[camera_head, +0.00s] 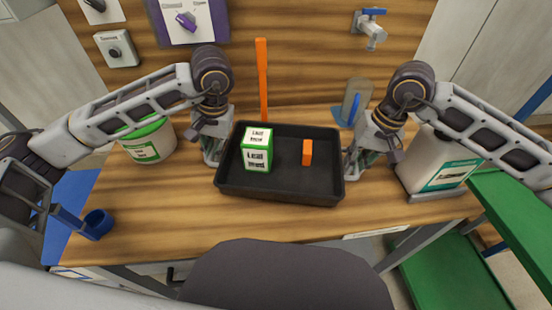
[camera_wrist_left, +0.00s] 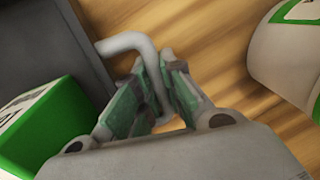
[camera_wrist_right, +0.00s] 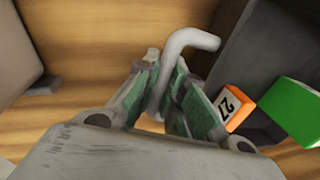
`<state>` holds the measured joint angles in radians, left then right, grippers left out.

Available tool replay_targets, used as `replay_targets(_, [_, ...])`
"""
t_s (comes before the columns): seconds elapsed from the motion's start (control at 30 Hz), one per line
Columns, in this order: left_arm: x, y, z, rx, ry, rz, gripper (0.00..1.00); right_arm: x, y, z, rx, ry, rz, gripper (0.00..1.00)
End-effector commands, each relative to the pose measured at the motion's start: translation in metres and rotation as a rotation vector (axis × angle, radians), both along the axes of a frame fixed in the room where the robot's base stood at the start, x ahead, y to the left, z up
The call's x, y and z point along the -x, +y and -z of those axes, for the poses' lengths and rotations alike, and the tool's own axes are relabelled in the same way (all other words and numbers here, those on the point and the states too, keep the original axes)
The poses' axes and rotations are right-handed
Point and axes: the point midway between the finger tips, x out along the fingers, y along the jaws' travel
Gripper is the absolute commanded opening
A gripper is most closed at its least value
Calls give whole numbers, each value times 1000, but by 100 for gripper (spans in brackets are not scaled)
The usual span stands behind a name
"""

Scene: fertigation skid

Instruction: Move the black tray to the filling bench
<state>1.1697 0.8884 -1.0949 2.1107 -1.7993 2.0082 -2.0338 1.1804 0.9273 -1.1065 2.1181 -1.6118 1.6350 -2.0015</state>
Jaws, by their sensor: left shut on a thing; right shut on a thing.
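The black tray (camera_head: 290,188) is on or just above the wooden bench in the middle of the head view; I cannot tell if it touches the wood. A green and white box (camera_head: 257,150) and an orange block (camera_head: 307,152) are in it. My left gripper (camera_head: 213,150) is shut on the grey handle at the tray's left end, and the handle (camera_wrist_left: 135,45) shows between its fingers. My right gripper (camera_head: 356,158) is shut on the right-end handle (camera_wrist_right: 185,48). The tray's dark wall also shows in the right wrist view (camera_wrist_right: 255,55).
A white tub with green label (camera_head: 148,142) stands left of the tray. A white container (camera_head: 437,165) stands to the right. A blue cup-shaped part (camera_head: 98,223) is at the front left. A wooden panel with a blue-handled tap (camera_head: 371,27) rises behind.

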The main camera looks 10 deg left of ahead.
Motion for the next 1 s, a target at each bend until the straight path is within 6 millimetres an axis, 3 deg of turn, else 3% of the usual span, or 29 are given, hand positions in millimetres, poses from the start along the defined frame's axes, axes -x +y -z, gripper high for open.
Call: replay_targets(1.0, [0, 1, 21, -2, 1, -2, 0, 0, -1, 21, 3, 0, 2, 0])
